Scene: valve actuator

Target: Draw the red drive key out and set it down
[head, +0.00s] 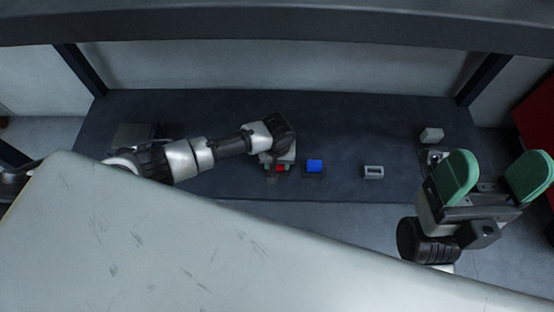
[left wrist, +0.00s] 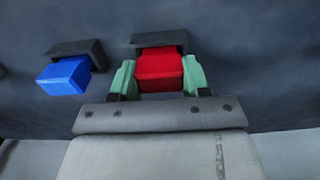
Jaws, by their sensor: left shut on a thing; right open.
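The red drive key (left wrist: 160,72) is a red block at a dark holder (left wrist: 160,40) in the left wrist view. My left gripper (left wrist: 156,82) has its green fingers on both sides of the red key and is shut on it. How far the key sits in the holder cannot be told. In the head view the red key (head: 281,169) shows small below my left gripper (head: 279,165). My right gripper (head: 505,178) is open and empty at the right, its green fingers wide apart.
A blue block (head: 314,166) sits at another dark holder just right of the red key. A grey piece with a slot (head: 373,172) and a light grey block (head: 431,135) stand farther right on the dark bench (head: 345,120). A large pale panel (head: 150,250) fills the foreground.

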